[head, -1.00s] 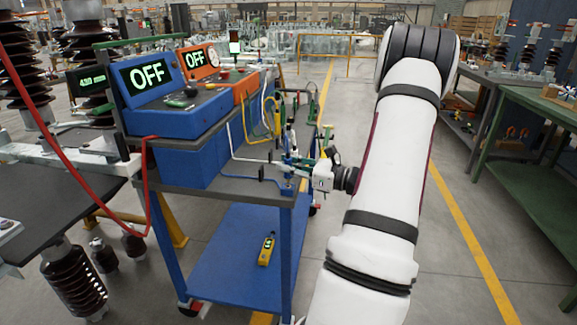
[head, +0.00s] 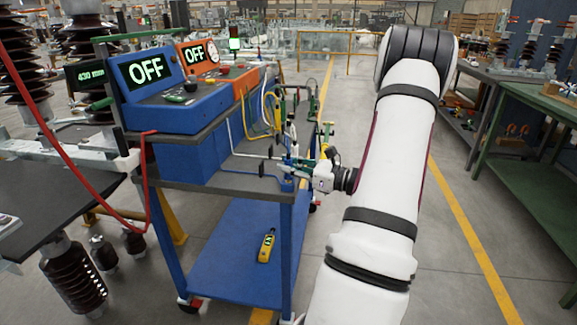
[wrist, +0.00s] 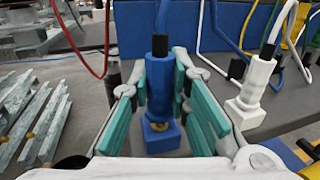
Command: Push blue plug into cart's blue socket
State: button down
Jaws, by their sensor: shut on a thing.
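The blue plug (wrist: 160,82) stands upright between the teal finger pads in the wrist view, with a dark collar and blue cable at its top. My gripper (wrist: 165,100) is shut on it; it also shows at the cart's near right corner in the head view (head: 302,170). The blue socket (wrist: 160,138) is a blue block with a brass-coloured spot, directly below the plug. Plug and socket look in line, but I cannot tell how deep the plug sits. The cart (head: 215,181) carries the socket on its grey upper shelf.
A white plug (wrist: 257,78) stands in a white socket (wrist: 244,112) to the right, close to my gripper. Yellow and green cables lie farther along the cart. A yellow device (head: 266,246) lies on the lower shelf.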

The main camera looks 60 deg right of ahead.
jog(key=shift+f+b, duration=0.3)
jog(key=shift+f, duration=0.3)
jog(key=c, duration=1.4)
grip_release()
jog(key=shift+c, duration=0.2)
jog(key=s+d, duration=0.1)
jog(key=s, duration=1.1)
jog(key=shift+d, duration=0.3)
